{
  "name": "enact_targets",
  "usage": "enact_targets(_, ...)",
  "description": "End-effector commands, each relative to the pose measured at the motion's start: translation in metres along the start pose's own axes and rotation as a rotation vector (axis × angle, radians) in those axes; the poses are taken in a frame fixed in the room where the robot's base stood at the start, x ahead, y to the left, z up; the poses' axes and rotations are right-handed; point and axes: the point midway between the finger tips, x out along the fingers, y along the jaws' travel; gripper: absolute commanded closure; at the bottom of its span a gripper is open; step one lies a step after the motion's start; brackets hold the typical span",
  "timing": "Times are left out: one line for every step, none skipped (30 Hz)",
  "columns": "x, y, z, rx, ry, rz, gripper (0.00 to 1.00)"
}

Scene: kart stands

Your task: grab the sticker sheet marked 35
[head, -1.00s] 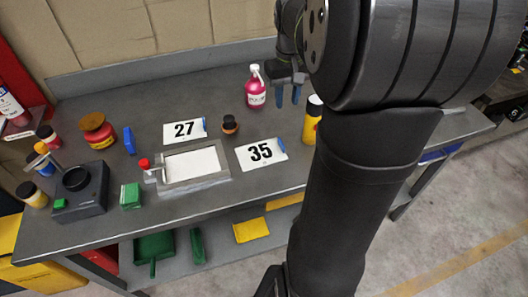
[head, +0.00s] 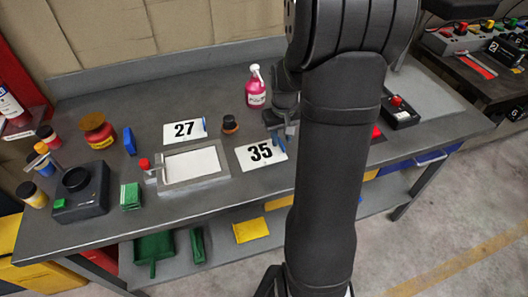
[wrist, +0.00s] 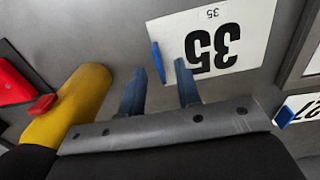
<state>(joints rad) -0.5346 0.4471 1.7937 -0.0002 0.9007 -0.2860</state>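The sticker sheet marked 35 (head: 254,155) is a white card lying flat on the grey bench, with a blue tab at its right end. In the wrist view the sheet (wrist: 235,45) fills the upper middle, and its blue tab (wrist: 158,62) stands just beyond the gap between my fingers. My gripper (head: 282,132) is over the bench by the tab end of the sheet, partly hidden by my arm. In the wrist view my gripper (wrist: 160,90) has its two blue fingers apart with nothing held between them.
A similar sheet marked 27 (head: 184,130) lies to the left, behind a framed white panel (head: 194,163). A yellow bottle (wrist: 75,100) is close beside my fingers. A pink bottle (head: 255,88) and a small dark-capped jar (head: 230,124) stand nearby. A black box with a red button (head: 400,112) is at right.

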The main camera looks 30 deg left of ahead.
Motion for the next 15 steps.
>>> enact_targets(0.0064, 0.0001, 0.0007, 0.0, -0.003, -0.001, 0.69)
enact_targets(0.009, 0.0002, 0.0007, 0.0, -0.002, 0.0, 0.69)
enact_targets(0.0116, 0.0002, 0.0005, 0.0, -0.001, 0.0, 0.69)
enact_targets(0.0128, 0.0002, 0.0006, 0.001, -0.001, 0.0, 0.69)
enact_targets(0.0136, 0.0002, 0.0006, 0.001, -0.001, 0.0, 0.69)
enact_targets(0.0139, 0.0003, 0.0006, 0.001, -0.001, 0.0, 0.69)
enact_targets(0.0138, 0.0003, 0.0005, 0.001, 0.0, 0.0, 0.69)
enact_targets(0.0137, 0.0003, 0.0005, 0.0, 0.0, 0.0, 0.69)
enact_targets(0.0135, 0.0003, 0.0005, 0.001, 0.0, 0.0, 0.69)
enact_targets(0.0135, 0.0003, 0.0005, 0.001, 0.0, 0.0, 0.69)
enact_targets(0.0134, 0.0003, 0.0005, 0.001, 0.0, 0.0, 0.69)
enact_targets(0.0134, 0.0003, 0.0005, 0.001, 0.0, 0.0, 0.77)
enact_targets(0.0133, 0.0003, 0.0004, 0.001, 0.0, 0.0, 0.83)
enact_targets(0.0133, 0.0003, 0.0004, 0.001, 0.0, 0.001, 0.89)
enact_targets(0.0133, 0.0003, 0.0004, 0.0, 0.0, 0.001, 0.97)
